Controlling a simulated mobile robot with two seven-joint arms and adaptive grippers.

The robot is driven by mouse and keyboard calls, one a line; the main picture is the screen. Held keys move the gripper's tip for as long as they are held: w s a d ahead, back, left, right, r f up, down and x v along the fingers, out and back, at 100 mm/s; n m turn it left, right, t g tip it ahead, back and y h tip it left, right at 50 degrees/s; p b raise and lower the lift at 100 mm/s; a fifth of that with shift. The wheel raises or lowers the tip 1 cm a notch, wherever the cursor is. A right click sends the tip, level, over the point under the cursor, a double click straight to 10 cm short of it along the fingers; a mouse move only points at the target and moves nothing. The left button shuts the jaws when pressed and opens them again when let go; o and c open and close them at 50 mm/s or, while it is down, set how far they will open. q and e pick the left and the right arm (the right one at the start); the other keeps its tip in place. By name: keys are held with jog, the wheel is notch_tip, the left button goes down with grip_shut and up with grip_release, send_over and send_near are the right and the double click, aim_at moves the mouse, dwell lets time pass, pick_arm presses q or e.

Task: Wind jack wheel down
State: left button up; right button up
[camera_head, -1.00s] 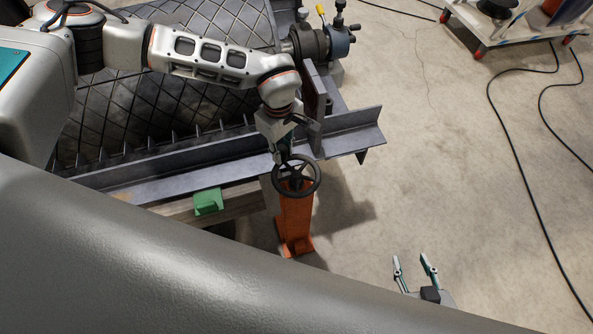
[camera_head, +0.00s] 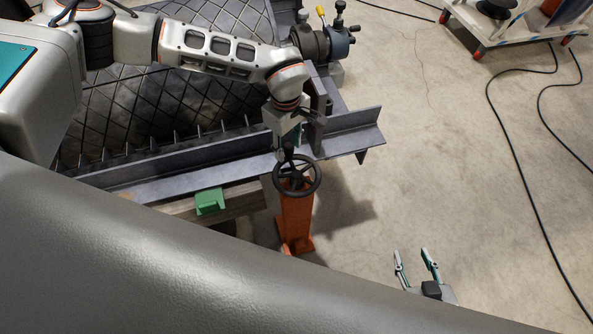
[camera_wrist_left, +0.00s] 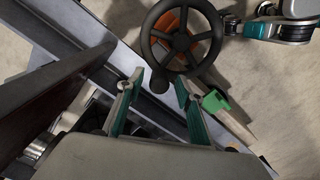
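The dark jack wheel (camera_head: 316,188) lies on top of an orange jack stand (camera_head: 296,222) beside the steel frame. The wheel also shows in the left wrist view (camera_wrist_left: 216,34), with a round dark knob (camera_wrist_left: 159,81) at its near rim. My left gripper (camera_head: 286,157) is at the wheel's far rim. In the left wrist view its two fingers (camera_wrist_left: 157,91) are apart, with the knob between their tips; I cannot tell whether they touch it. My right gripper (camera_head: 415,268) is open and empty low over the floor, away from the wheel.
A steel beam (camera_head: 350,137) runs just behind the jack, with an upright plate near my left wrist. A green block (camera_head: 210,202) sits on timber left of the jack. Cables lie on the floor at right; a white cart (camera_head: 500,35) stands at the back. Floor right of the jack is clear.

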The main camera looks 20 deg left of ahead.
pick_arm(q)
jog(key=shift+r+p, duration=1.75)
jog(key=shift+r, duration=1.1)
pick_arm(e)
jog(key=shift+t, duration=0.4)
jog(key=r, duration=0.2)
jog(key=w+r, duration=0.2)
jog(key=r, duration=0.1)
jog(key=shift+r, duration=0.3)
pick_arm(q)
jog(key=shift+f, duration=0.1)
